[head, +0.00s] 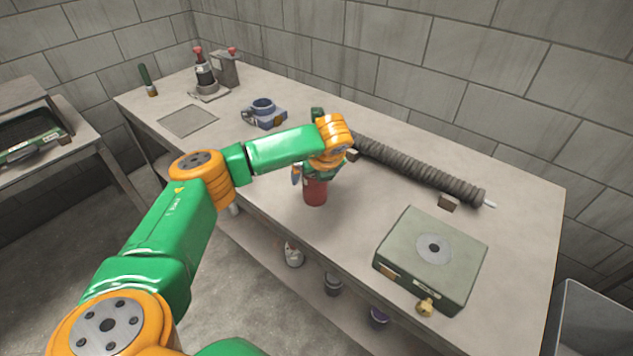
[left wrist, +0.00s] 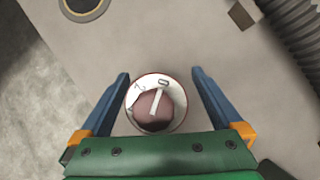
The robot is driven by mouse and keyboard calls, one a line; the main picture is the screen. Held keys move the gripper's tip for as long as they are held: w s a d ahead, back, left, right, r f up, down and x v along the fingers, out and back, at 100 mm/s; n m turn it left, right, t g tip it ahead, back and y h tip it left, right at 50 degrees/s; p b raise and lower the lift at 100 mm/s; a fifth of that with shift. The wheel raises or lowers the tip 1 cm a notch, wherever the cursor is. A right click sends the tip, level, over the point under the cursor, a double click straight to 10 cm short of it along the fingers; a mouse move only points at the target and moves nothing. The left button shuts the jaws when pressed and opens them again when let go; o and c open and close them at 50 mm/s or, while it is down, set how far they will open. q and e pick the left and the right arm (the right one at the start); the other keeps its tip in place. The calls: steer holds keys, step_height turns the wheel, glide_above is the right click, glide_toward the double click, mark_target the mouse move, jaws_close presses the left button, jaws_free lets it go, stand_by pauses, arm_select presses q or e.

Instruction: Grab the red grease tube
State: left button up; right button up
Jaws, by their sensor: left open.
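The red grease tube (head: 315,191) stands upright on the workbench (head: 355,225), below the end of my left arm. In the left wrist view I see it from above as a pale round top with a reddish cap (left wrist: 156,104). My left gripper (left wrist: 160,80) is open, with one blue finger on each side of the tube and a gap to both. In the head view the gripper (head: 312,178) is at the tube's upper part, and the wrist hides some of it. My right gripper is not in view.
A ribbed hose (head: 420,171) lies along the bench behind the tube. A green-grey box (head: 431,258) sits at the front right. A blue-grey clamp-like part (head: 264,112) stands to the left. Small brown blocks (head: 449,203) lie near the hose. The bench in front of the hose is mostly clear.

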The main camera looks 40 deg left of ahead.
arm_select(q)
steer(key=shift+d+r, duration=0.1)
jaws_close()
